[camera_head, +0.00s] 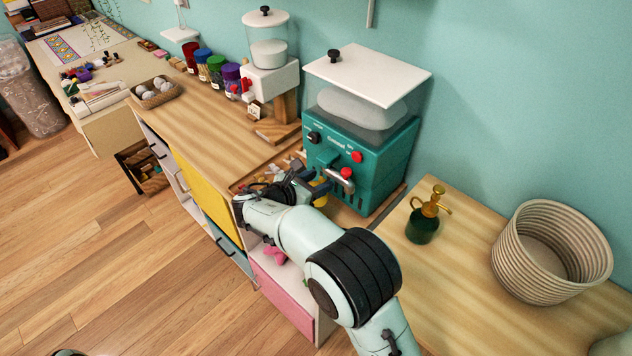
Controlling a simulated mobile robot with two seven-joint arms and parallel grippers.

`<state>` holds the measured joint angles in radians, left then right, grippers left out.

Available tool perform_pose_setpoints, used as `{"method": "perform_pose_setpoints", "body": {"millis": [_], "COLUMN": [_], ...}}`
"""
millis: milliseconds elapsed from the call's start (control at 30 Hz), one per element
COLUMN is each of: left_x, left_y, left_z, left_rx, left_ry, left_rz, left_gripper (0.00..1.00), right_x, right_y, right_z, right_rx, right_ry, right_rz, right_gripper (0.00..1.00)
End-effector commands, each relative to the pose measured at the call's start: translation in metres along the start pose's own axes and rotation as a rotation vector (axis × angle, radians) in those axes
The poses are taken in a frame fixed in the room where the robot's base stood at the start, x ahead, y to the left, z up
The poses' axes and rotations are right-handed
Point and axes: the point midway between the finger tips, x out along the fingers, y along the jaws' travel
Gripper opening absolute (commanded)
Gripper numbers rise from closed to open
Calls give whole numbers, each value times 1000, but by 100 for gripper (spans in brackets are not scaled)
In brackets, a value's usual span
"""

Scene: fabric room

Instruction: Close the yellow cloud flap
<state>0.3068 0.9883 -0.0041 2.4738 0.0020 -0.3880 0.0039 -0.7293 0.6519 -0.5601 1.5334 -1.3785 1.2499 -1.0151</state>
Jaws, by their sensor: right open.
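A yellow panel (203,192) shows on the front of the low wooden cabinet (185,118), below its top edge. I take it for the yellow flap; no cloud shape on it can be made out. My right gripper (297,184) is open. It is over the near end of the cabinet top, close to the teal machine (366,150) and to the right of the yellow panel. My wrist and forearm hide part of the cabinet front and top there. My left gripper is not in view.
A wooden tray (248,184) with small items lies beside my right gripper. A pink panel (282,294) is lower on the front. A green pump bottle (424,222) and a ribbed basket (551,251) stand on the right table. The floor (110,245) in front is clear.

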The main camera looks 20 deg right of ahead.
Motion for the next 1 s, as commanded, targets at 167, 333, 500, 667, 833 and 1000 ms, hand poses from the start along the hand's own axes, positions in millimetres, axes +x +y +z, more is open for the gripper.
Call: {"method": "perform_pose_setpoints", "body": {"millis": [167,333,500,667,833,1000], "left_x": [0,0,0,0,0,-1], "left_y": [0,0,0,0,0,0], "left_z": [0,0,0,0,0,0], "left_rx": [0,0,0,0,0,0], "left_ry": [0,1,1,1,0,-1], "left_rz": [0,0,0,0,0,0], "left_gripper": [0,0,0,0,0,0], "right_x": [1,1,0,-1,-5,-13], "right_y": [0,0,0,0,0,0], "right_z": [0,0,-1,-2,-4,-8], "right_rx": [0,0,0,-2,-4,-8], "right_ry": [0,0,1,-6,-57,-159], "right_rz": [0,0,0,0,0,0], "right_gripper": [49,16,0,0,0,0]}}
